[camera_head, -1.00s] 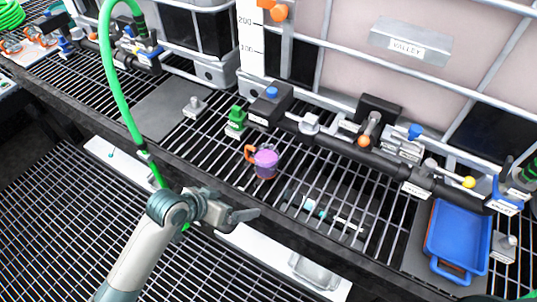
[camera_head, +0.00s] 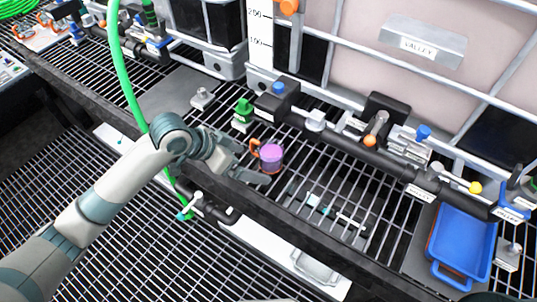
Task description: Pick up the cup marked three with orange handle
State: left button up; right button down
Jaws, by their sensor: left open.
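A small cup (camera_head: 271,158) with a purple top and an orange handle on its left side stands upright on the black grating. No number on it can be read at this size. My left gripper (camera_head: 256,163) is open, with its fingers just left of the cup by the handle. I cannot tell whether a finger touches the handle. My right gripper is not in view.
A black manifold pipe (camera_head: 340,148) with valves runs behind the cup. A green fitting (camera_head: 243,115) stands behind the gripper. A blue tray (camera_head: 465,245) lies at the right. A green hose (camera_head: 125,75) hangs at the left. The grating right of the cup is mostly clear.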

pick_arm(q)
jog(key=w+a+r+m+g+y, duration=0.1)
jog(key=w+a+r, duration=0.3)
jog(key=r, duration=0.4)
jog(key=shift+w, duration=0.55)
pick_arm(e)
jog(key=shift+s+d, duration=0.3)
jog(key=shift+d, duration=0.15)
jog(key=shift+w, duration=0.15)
